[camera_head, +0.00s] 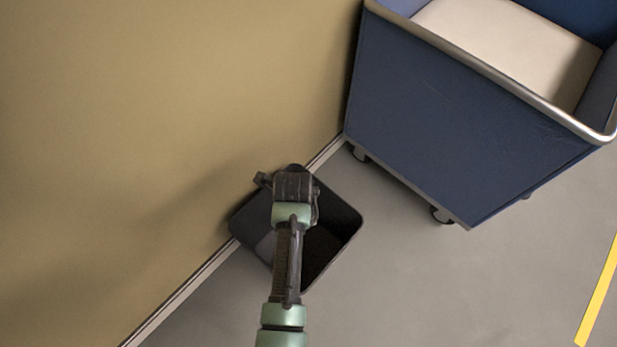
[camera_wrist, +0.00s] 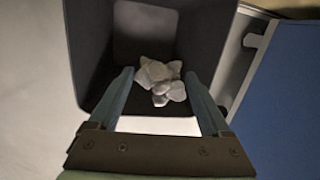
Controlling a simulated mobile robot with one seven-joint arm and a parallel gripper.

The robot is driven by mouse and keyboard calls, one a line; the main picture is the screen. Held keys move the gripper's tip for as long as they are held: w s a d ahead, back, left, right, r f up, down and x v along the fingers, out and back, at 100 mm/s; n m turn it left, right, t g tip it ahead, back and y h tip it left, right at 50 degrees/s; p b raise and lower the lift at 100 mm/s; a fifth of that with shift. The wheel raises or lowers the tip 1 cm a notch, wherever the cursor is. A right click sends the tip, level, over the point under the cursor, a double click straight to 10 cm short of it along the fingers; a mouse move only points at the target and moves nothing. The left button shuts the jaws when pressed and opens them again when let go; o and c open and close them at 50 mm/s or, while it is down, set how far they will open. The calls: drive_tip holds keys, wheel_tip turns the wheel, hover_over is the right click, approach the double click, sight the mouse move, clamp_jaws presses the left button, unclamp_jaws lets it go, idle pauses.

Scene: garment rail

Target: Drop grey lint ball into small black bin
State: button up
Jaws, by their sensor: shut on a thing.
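The grey lint ball (camera_wrist: 160,84) is a pale, lumpy clump in the wrist view. My gripper (camera_wrist: 158,75) is shut on it, with one finger on each side. The small black bin (camera_head: 341,222) stands on the floor against the wall in the head view. My gripper is over the bin in that view, and my arm covers part of its opening. In the wrist view the bin's dark walls (camera_wrist: 88,45) surround the lint ball from behind. The lint ball is hidden in the head view. I cannot tell its exact height relative to the rim.
A blue cart (camera_head: 450,120) with a metal rim and casters stands to the right of the bin. It holds something cream-coloured (camera_head: 500,45). The tan wall (camera_head: 150,120) is close on the left. Grey floor (camera_head: 420,290) is clear at lower right, with a yellow stripe (camera_head: 598,295).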

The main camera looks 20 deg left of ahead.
wheel_tip(320, 180, down, 6)
drive_tip(key=b, duration=0.6)
drive_tip(key=shift+s, duration=0.1)
drive_tip(key=o, duration=1.1)
drive_tip(key=shift+o, duration=0.2)
drive_tip(key=shift+r, duration=0.1)
drive_tip(key=r+p, duration=0.2)
drive_tip(key=r, duration=0.2)
drive_tip(key=s+r+p, duration=0.1)
drive_tip(key=r+p, duration=0.2)
drive_tip(key=r, duration=0.1)
drive_tip(key=s+r+p, duration=0.1)
drive_tip(key=r+p, duration=0.1)
drive_tip(key=r, duration=0.2)
drive_tip(key=shift+d+r+p, duration=0.3)
drive_tip(key=shift+r, duration=0.05)
